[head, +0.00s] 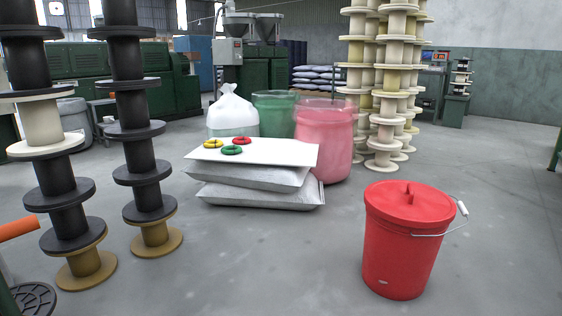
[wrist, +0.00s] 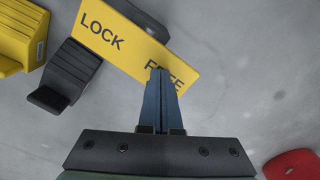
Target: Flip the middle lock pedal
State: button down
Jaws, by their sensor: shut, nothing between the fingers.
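In the wrist view, a yellow plate (wrist: 105,38) marked LOCK and FREE lies across the top, above the grey floor. A black ribbed pedal (wrist: 72,70) is left of it and below its LOCK end. My gripper (wrist: 160,72) is shut and empty, with its blue fingertips over the word FREE and hiding part of it. I cannot tell whether the fingers touch the plate. The gripper is right of the black pedal and apart from it. The pedal and gripper do not show in the head view. I cannot tell which pedal is the middle one.
A yellow ribbed block (wrist: 18,38) is at the wrist view's upper left. A red object (wrist: 293,165) is at its lower right. In the head view, a red lidded bucket (head: 405,240) stands right, spool stacks (head: 140,130) left and sacks (head: 255,192) behind. Floor between is clear.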

jog(key=shift+s+f, duration=0.1)
jog(key=shift+f, duration=0.35)
jog(key=shift+r, duration=0.1)
notch_tip(320, 180, up, 7)
jog(key=p, duration=0.8)
